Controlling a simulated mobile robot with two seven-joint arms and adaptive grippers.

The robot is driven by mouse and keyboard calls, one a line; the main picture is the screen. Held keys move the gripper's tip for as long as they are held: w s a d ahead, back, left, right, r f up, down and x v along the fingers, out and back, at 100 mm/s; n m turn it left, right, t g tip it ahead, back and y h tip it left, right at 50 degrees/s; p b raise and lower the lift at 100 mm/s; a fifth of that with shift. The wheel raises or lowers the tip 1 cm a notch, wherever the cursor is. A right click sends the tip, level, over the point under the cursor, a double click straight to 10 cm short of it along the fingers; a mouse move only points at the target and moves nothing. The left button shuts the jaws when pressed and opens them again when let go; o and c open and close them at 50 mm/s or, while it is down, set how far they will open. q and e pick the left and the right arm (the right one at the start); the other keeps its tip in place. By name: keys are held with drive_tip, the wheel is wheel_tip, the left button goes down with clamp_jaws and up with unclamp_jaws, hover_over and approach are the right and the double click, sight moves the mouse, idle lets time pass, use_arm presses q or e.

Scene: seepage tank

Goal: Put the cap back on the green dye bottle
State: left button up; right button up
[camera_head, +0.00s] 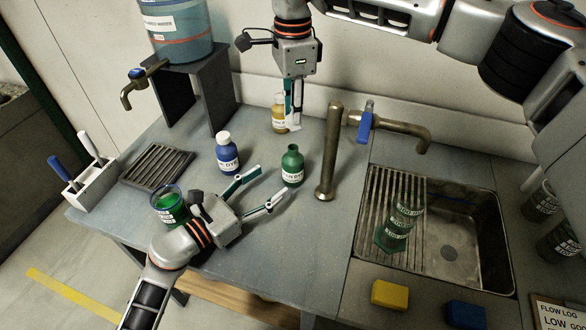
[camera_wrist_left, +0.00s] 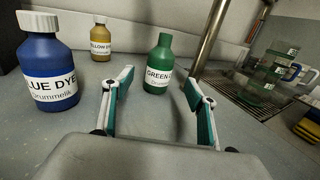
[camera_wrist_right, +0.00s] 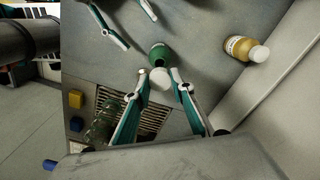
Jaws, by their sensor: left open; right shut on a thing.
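The green dye bottle (camera_head: 292,166) stands upright on the counter with its neck bare. It also shows in the left wrist view (camera_wrist_left: 159,66). My left gripper (camera_head: 272,181) is open, low over the counter, its fingers pointing towards the bottle; in the left wrist view the bottle stands beyond and between the fingertips, apparently not gripped. My right gripper (camera_wrist_right: 168,80) is shut on a white cap (camera_wrist_right: 160,78), pointing down above and behind the bottle in the head view. The cap covers part of the green bottle (camera_wrist_right: 157,54) in the right wrist view. The cap is not clear in the head view.
The capped blue bottle (camera_head: 227,153) stands left of the green one, the yellow bottle (camera_head: 278,115) behind the right gripper. A metal faucet (camera_head: 329,160) rises close to the right. A beaker of green liquid (camera_head: 168,205) is beside my left wrist. The sink (camera_head: 460,225) lies right.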

use_arm(q)
drive_tip(key=x, duration=0.7)
drive_tip(key=shift+w+d+f, duration=0.2)
drive_tip(key=shift+f, duration=0.05)
clamp_jaws()
use_arm(e)
hover_over(293, 147)
drive_tip(key=shift+f, duration=2.5)
